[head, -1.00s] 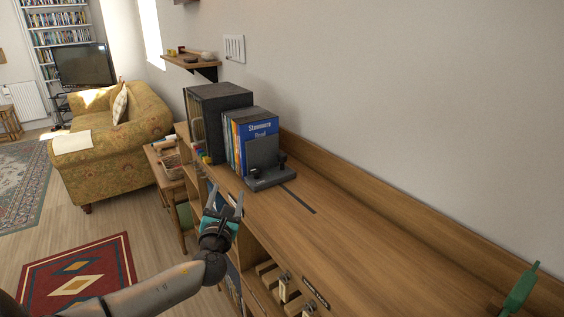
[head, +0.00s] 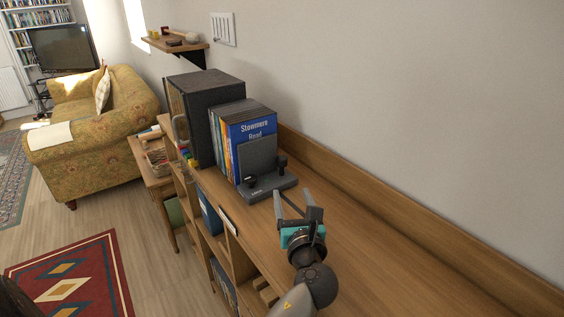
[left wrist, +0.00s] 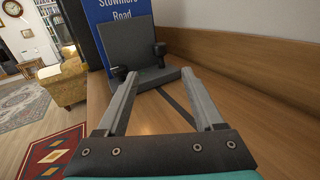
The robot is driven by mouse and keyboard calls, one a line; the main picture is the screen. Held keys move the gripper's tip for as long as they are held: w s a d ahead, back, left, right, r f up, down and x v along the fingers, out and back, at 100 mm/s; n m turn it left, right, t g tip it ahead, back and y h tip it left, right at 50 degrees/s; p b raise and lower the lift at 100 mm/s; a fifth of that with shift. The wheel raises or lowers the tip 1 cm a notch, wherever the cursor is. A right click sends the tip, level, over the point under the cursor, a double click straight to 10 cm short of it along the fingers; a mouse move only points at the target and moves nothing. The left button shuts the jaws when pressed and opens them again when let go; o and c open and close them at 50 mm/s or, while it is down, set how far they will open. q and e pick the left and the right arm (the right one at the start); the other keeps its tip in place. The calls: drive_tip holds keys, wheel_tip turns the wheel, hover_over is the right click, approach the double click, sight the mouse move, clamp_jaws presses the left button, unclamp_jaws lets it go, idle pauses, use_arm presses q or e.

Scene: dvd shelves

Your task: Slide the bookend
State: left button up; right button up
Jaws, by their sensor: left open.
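The dark grey bookend (head: 258,158) stands upright on the wooden shelf top (head: 370,255), with its base toward me and two dark knobs on it. It stands against the near end of a row of books, whose front one is the blue "Stowmers Road" (head: 262,127). The bookend also shows in the left wrist view (left wrist: 136,42). My left gripper (head: 293,202) is open and empty, just short of the bookend's base. In the left wrist view its fingertips (left wrist: 160,74) point at the bookend, one below each knob; I cannot tell whether they touch it. My right gripper is not in view.
A large black box file (head: 212,92) stands behind the books. A dark strip (left wrist: 177,107) lies on the shelf top between my fingers. A raised wooden back edge (head: 400,213) runs along the wall. The shelf top toward the near right is clear.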

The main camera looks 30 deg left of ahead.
use_arm(q)
approach(283, 164)
drive_tip(key=shift+w+a+b, duration=0.3)
drive_tip(key=shift+w+b, duration=0.05)
drive_tip(key=shift+b, duration=0.05)
drive_tip(key=b+x, duration=0.1)
drive_tip(key=x, duration=0.6)
drive_tip(key=shift+w+a+r+b, duration=0.1)
drive_tip(key=shift+w+a+b, duration=0.25)
drive_tip(key=shift+w+a, duration=0.1)
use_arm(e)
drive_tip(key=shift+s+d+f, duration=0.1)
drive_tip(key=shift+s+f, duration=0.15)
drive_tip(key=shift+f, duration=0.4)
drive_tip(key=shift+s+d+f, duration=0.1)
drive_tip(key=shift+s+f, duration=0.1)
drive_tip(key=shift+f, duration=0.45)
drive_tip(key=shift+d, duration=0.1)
use_arm(q)
drive_tip(key=c, duration=0.5)
clamp_jaws()
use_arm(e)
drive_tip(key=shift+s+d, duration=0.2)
